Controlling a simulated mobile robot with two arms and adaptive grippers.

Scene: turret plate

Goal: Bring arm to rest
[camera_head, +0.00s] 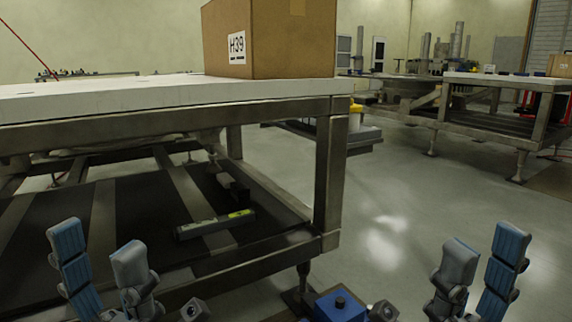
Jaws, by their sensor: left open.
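My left gripper (98,240) is at the lower left of the head view, in front of the near workbench. Its two blue-grey fingers point up and stand apart, with nothing between them. My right gripper (484,242) is at the lower right, over the open grey floor. Its two fingers also point up and stand apart, with nothing between them. The rest of both arms is mostly below the picture's edge.
A metal-framed workbench (180,100) with a pale top fills the left. A cardboard box (290,40) labelled H39 stands on it. A grey bar (215,224) lies on the dark lower shelf. Another bench (500,82) stands at the back right. Floor (410,210) is clear between.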

